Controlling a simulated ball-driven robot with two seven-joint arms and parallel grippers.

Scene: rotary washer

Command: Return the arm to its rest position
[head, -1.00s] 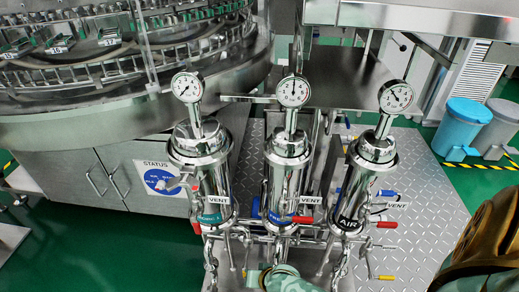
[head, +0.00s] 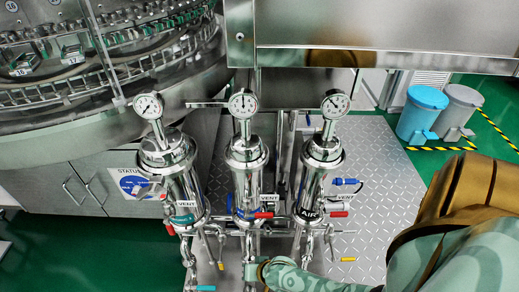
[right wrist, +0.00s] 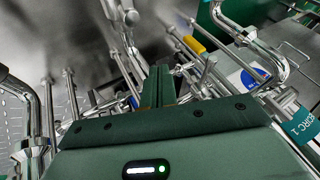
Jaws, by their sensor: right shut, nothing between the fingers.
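My right arm (head: 455,255) comes in from the lower right of the head view. Its pale green end (head: 268,272) reaches the lower pipes below the middle filter housing (head: 246,165); the fingertips are hard to make out there. In the right wrist view, the two dark green fingers of my right gripper (right wrist: 157,85) are together with nothing between them. They lie among steel pipes and valve stems; I cannot tell whether they touch any. My left gripper is not in view.
Left (head: 172,165) and right (head: 320,165) housings with gauges flank the middle one. Red-handled valves (head: 338,214) and a yellow handle (head: 347,260) stick out. A rotary washer (head: 90,100) stands at left. Blue (head: 422,112) and grey (head: 460,112) bins are at back right, beyond tread plate (head: 385,165).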

